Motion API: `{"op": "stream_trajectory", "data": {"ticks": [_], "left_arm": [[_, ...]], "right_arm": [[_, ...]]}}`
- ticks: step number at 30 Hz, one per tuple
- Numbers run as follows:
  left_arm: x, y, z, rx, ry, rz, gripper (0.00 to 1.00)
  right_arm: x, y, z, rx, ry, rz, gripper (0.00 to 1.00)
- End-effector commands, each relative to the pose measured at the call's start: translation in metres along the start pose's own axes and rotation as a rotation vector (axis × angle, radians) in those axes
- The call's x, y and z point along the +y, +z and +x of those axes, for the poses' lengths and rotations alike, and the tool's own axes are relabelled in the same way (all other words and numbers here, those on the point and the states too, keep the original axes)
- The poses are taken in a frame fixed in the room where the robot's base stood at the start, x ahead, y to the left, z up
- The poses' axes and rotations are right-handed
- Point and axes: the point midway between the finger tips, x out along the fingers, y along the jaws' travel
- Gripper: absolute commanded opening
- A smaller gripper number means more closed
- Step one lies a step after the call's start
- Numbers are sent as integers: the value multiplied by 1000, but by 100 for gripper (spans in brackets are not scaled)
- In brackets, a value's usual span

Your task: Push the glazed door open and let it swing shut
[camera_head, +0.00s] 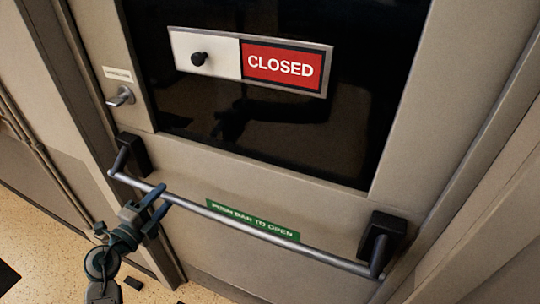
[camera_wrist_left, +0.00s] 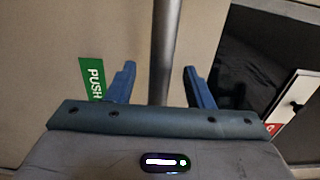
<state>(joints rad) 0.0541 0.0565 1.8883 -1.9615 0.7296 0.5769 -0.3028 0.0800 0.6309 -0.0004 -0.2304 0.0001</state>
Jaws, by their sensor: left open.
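The glazed door (camera_head: 190,148) fills most of the head view and looks shut in its frame. It has a dark glass pane (camera_head: 345,150). A metal push bar (camera_head: 325,258) crosses it below the glass, between two black end brackets. My left gripper (camera_head: 157,197) is at the bar's left part, with its fingers open. In the left wrist view the bar (camera_wrist_left: 166,40) runs upright between the open blue fingers (camera_wrist_left: 158,85); whether they touch it I cannot tell. My right gripper is in neither view.
A green "push bar to open" label (camera_head: 252,219) is behind the bar. A sliding sign (camera_head: 282,66) on the glass reads "CLOSED". A small lever handle (camera_head: 121,97) sits at the door's left edge. Speckled floor (camera_head: 40,180) shows at the lower left.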

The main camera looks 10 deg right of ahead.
Motion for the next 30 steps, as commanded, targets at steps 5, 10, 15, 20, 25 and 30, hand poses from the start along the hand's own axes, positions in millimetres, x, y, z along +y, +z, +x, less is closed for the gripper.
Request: {"op": "stream_trajectory", "data": {"ticks": [5,10,15,20,25,30], "left_arm": [[0,0,7,1,0,1,47],[0,0,8,0,0,2,47],[0,0,8,0,0,1,47],[2,0,12,0,-1,0,47],[5,0,19,-1,-1,-1,47],[7,0,25,-1,-1,1,47]], "right_arm": [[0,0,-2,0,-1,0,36],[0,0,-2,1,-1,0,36],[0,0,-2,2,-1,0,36],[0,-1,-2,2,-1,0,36],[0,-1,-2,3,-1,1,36],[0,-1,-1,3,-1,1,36]]}}
